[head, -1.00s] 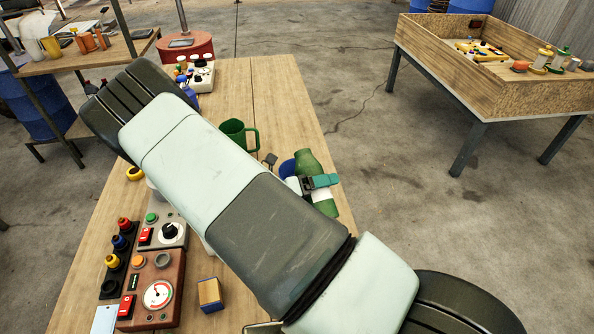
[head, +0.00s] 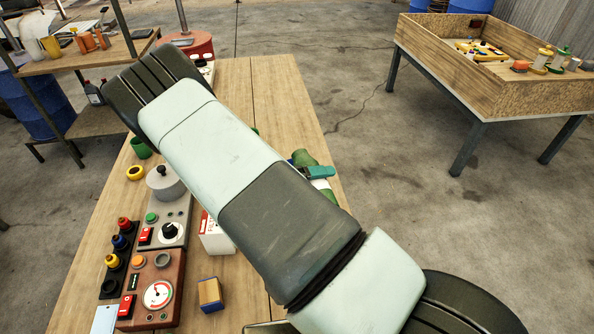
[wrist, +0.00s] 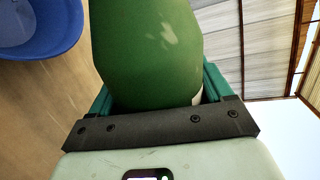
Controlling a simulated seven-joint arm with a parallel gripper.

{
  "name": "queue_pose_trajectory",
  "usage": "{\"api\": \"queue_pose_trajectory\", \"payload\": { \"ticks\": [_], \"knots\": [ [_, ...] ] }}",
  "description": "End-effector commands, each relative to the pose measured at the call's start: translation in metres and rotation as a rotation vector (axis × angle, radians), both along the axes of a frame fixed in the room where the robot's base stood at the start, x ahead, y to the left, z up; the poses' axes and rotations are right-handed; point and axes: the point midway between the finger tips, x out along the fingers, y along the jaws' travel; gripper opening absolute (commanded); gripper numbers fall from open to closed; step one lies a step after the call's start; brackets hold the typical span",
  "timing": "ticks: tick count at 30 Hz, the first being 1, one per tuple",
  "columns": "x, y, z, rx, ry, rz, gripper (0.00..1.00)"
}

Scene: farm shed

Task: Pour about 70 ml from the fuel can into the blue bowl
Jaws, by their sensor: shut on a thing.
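The fuel can appears to be the green bottle-shaped container with a white band (head: 328,193), right of my arm in the head view. My gripper (head: 319,172) is shut around it with teal fingers. In the wrist view the green body (wrist: 150,45) fills the middle between the fingers. The can looks tilted; its mouth is out of sight. The blue bowl (wrist: 38,25) shows in part at the upper left of the wrist view, apart from the can. In the head view my arm and the can hide most or all of the bowl. No liquid is visible.
On the table's left are a grey pot (head: 166,184), a red-and-white box (head: 216,236), a gauge box (head: 157,290), a yellow ring (head: 135,172) and a small blue-and-tan block (head: 210,294). Bare wood (head: 290,100) lies toward the far right. My arm hides the table's middle.

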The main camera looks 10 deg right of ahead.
Motion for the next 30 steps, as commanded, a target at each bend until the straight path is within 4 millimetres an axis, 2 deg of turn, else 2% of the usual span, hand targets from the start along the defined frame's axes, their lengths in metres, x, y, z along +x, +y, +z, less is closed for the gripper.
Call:
{"api": "queue_pose_trajectory", "payload": {
  "ticks": [30],
  "knots": [
    [-0.0052,-0.0032,0.0001,-0.016,0.082,-0.001,0.36]
  ]
}}
